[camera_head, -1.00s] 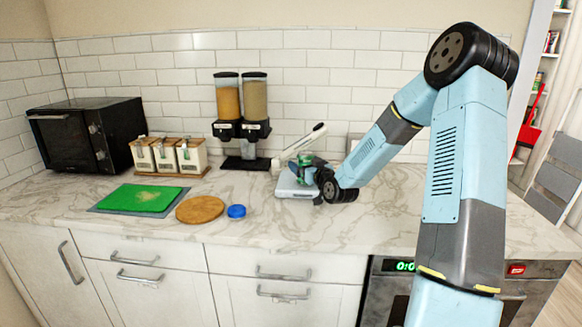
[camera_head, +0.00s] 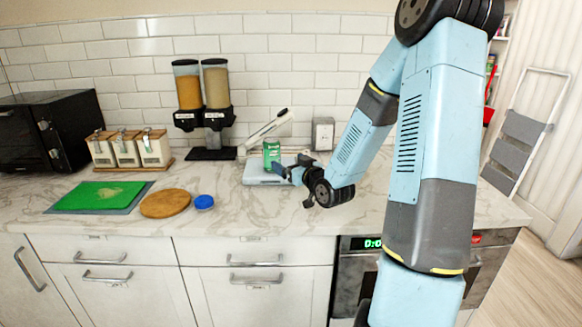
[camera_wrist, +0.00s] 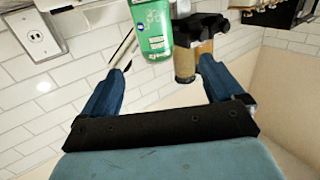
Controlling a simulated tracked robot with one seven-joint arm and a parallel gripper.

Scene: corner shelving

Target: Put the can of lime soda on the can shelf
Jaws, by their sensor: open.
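No can shelf can be made out for certain.
Two food dispensers (camera_head: 202,100) stand behind, left of the can. A metal box (camera_head: 323,134) stands against the wall.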

